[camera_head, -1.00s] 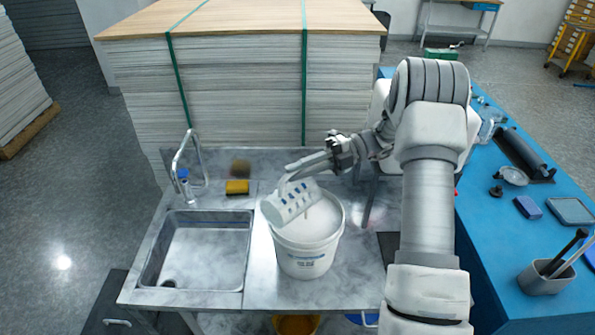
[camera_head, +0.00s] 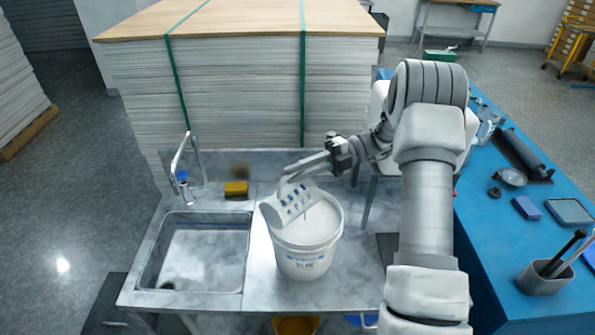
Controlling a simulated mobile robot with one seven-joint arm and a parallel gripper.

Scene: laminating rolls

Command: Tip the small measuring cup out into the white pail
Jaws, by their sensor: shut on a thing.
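The small measuring cup (camera_head: 290,205) is white with blue marks. It is tilted far over, its mouth facing down and left, above the left part of the white pail's opening. The white pail (camera_head: 305,262) stands upright on the metal counter beside the sink, with whitish contents inside. My gripper (camera_head: 290,180) is shut on the cup near its raised end, above the pail's back rim. The cup's inside is hidden, and I cannot tell whether anything is flowing from it.
The sink (camera_head: 200,255) with a tap (camera_head: 181,165) lies left of the pail. A yellow sponge (camera_head: 236,188) lies behind the sink. A tall strapped stack of sheets (camera_head: 240,90) stands behind the counter. A blue bench (camera_head: 490,240) with tools is on the right.

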